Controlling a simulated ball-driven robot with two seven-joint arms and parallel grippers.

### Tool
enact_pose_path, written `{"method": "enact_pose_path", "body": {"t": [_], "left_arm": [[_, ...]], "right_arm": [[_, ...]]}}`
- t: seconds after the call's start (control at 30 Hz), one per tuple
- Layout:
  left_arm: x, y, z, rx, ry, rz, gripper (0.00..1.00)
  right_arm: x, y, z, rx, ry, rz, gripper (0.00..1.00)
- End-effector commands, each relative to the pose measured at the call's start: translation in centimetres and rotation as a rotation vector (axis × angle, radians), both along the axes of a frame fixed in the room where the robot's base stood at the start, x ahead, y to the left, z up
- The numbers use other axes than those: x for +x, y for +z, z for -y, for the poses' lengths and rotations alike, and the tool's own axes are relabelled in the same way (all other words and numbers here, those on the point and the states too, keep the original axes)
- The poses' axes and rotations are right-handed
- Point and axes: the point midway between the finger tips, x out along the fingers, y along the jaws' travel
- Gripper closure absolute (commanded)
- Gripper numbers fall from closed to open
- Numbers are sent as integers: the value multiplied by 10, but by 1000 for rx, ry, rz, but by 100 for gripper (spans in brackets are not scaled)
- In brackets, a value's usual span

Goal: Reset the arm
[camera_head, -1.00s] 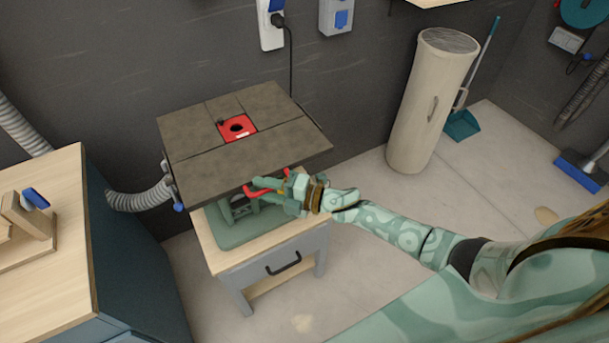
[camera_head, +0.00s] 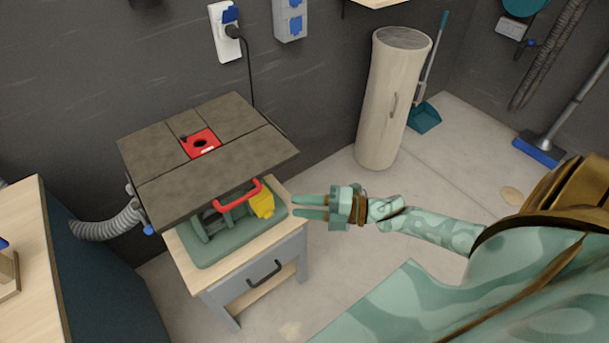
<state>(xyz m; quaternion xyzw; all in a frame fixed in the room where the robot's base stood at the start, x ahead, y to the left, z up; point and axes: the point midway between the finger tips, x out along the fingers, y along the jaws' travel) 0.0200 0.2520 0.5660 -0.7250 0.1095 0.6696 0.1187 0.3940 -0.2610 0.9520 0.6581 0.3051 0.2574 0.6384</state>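My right gripper (camera_head: 310,207) is in the middle of the view, just right of the small machine stand, pointing left. Its fingers look a little apart with nothing between them. My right arm (camera_head: 425,228) comes in from the lower right. The router table (camera_head: 155,155) has a dark top with a red insert plate (camera_head: 201,143). Under its top are a green base (camera_head: 205,252), a red handle (camera_head: 240,196) and a yellow part (camera_head: 263,204). The gripper is apart from the handle. My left gripper is not in view.
A wooden workbench (camera_head: 25,250) stands at the left, with a grey hose (camera_head: 105,226) beside it. A pale cylinder (camera_head: 388,105) stands by the wall. A teal dustpan (camera_head: 423,118) and a blue broom (camera_head: 537,149) are at the back right.

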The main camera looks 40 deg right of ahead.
Motion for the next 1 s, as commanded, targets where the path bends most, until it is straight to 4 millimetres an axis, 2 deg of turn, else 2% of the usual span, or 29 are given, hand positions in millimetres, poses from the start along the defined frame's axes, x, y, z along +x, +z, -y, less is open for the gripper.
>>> {"method": "enact_pose_path", "body": {"t": [0.43,0.47,0.53,0.57,0.67,0.7,0.77,0.8,0.87,0.9,0.97,1.0], "left_arm": [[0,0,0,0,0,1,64],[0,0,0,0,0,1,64],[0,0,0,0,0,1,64],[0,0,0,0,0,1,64],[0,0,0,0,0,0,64],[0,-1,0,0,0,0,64],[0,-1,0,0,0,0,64],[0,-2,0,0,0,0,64],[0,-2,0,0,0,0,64],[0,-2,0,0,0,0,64],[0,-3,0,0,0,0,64],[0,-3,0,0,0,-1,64]], "right_arm": [[2,-2,1,12,-11,-27,66],[4,-5,4,18,-33,-52,66],[12,-25,25,30,-138,-153,66],[15,-37,38,37,-195,-205,66],[10,-101,86,100,-459,-430,66],[-1,-132,103,134,-574,-529,66],[-26,-178,123,185,-742,-676,66],[-47,-208,132,215,-845,-768,66],[-85,-249,138,255,-988,-902,66],[-112,-274,138,280,-1078,-988,66],[-157,-307,133,306,-1202,-1112,66],[-188,-326,126,321,-1277,-1193,66]]}}
